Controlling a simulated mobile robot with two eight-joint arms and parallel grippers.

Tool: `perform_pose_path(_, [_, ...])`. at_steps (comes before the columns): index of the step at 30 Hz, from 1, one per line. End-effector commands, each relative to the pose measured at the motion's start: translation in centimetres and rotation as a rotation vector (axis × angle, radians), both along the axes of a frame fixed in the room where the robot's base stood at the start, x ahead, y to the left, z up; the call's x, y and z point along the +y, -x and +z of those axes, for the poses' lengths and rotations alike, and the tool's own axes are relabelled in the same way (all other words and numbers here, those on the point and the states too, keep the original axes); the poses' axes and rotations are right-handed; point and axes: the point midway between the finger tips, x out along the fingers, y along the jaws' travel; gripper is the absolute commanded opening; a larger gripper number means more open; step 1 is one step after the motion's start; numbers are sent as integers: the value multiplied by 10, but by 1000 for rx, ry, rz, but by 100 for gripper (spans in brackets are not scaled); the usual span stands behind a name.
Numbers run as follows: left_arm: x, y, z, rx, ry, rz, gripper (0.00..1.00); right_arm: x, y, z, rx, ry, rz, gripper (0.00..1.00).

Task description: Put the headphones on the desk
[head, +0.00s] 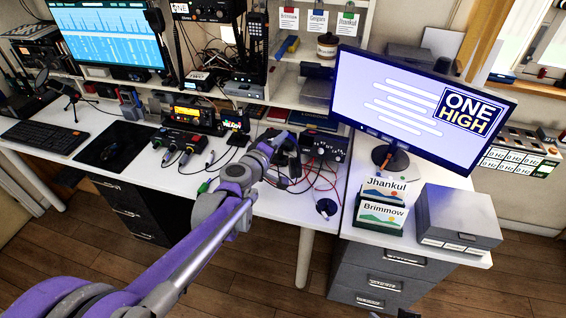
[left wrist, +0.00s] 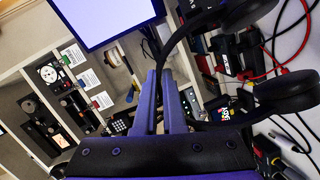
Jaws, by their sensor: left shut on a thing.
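The black headphones (left wrist: 283,92) fill the right side of the left wrist view, with two round ear pads and a curved headband. My left gripper (left wrist: 164,75) is shut on the headband, and its purple fingers hide part of it. In the head view my left gripper (head: 280,140) is over the back of the white desk (head: 262,207), with the headphones (head: 292,158) dark beside it. I cannot tell whether the headphones touch the desk. My right gripper is in neither view.
A black box with red cables (head: 322,148) sits right of the gripper. A large monitor (head: 410,100) and a card holder (head: 377,218) stand on the right-hand desk, beside a grey drawer box (head: 455,215). Small audio devices (head: 182,138) with cables lie to the left. The desk's front strip is mostly clear.

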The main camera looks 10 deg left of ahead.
Motion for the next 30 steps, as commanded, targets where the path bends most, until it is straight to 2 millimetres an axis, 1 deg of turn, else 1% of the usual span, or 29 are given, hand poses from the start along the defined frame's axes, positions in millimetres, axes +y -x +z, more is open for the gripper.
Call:
perform_pose_path(1, [0,0,-8,0,0,0,0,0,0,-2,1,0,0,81])
perform_pose_path(8, [0,0,-27,0,0,-1,0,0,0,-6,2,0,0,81])
perform_pose_path(13, [0,0,-51,0,0,-1,0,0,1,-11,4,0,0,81])
perform_pose_path(25, [0,0,-57,0,0,-1,0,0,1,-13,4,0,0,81])
perform_pose_path(26, [0,0,-56,0,0,-1,13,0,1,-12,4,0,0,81])
perform_pose_path(27, [0,0,-56,0,0,-1,20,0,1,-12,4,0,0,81])
perform_pose_path(30, [0,0,-56,0,0,-1,37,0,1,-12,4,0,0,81])
